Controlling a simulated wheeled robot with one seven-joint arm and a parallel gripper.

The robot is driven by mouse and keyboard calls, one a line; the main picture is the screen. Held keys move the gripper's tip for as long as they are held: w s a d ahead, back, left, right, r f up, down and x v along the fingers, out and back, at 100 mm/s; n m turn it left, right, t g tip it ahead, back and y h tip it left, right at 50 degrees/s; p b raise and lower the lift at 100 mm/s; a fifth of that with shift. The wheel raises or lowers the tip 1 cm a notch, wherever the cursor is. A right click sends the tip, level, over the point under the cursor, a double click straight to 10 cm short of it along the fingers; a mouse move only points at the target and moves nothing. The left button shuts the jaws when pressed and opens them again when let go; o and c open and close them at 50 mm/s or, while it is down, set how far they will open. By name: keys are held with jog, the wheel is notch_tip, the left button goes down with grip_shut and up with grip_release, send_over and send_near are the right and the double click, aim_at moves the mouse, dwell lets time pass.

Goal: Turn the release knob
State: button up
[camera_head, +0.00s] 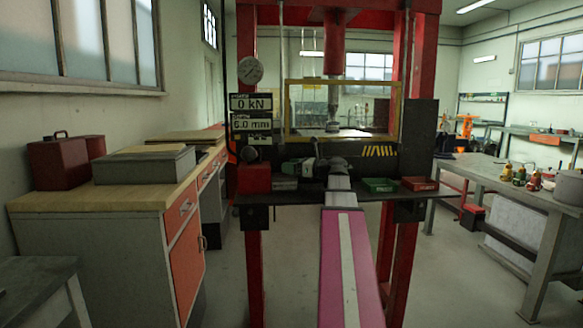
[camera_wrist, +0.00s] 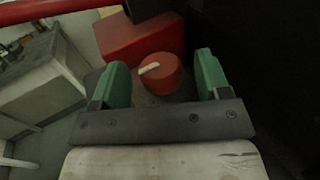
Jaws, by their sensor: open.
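The release knob (camera_wrist: 161,78) is a round red knob with a pale pointer mark on its top face. In the wrist view it shows between the two green fingers of my gripper (camera_wrist: 160,68), with a visible gap on each side. The fingers are open and hold nothing. I cannot tell from this view how far ahead of the fingertips the knob is. In the head view my gripper (camera_head: 296,167) is at the front of the red press (camera_head: 423,70), turned to the left. I cannot clearly make out the red knob there.
A red box (camera_wrist: 137,38) lies just beyond the knob; it also shows on the press ledge (camera_head: 254,178). A green tray (camera_head: 380,185) and a red tray (camera_head: 419,184) are right of my arm. A wooden-topped cabinet (camera_head: 110,195) stands left, a workbench (camera_head: 520,180) right.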

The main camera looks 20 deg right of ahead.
jog(key=c, duration=0.9)
jog(key=shift+w+d+n+g+y, duration=0.1)
jog(key=shift+w+n+g+y, duration=0.05)
jog(key=shift+n+g+y, duration=0.45)
jog(key=shift+w+d+n+g+y, duration=0.15)
jog(key=shift+n+g+y, duration=0.3)
jog(key=shift+g, duration=0.25)
jog(key=shift+c, duration=0.2)
jog(key=shift+a+n+g+y, duration=0.1)
jog(key=shift+n+g+y, duration=0.75)
jog(key=shift+n+g, duration=0.65)
jog(key=shift+m, duration=0.25)
jog(key=o, duration=0.9)
jog(key=shift+o, duration=0.2)
jog(key=shift+r, duration=0.1)
notch_tip(320, 180, up, 4)
jog(key=shift+r, duration=0.1)
jog(key=s+a+r, duration=0.3)
jog(key=a+r, duration=0.3)
jog(key=a, duration=0.5)
jog(key=shift+a+r, duration=0.15)
jog(key=shift+r, duration=0.15)
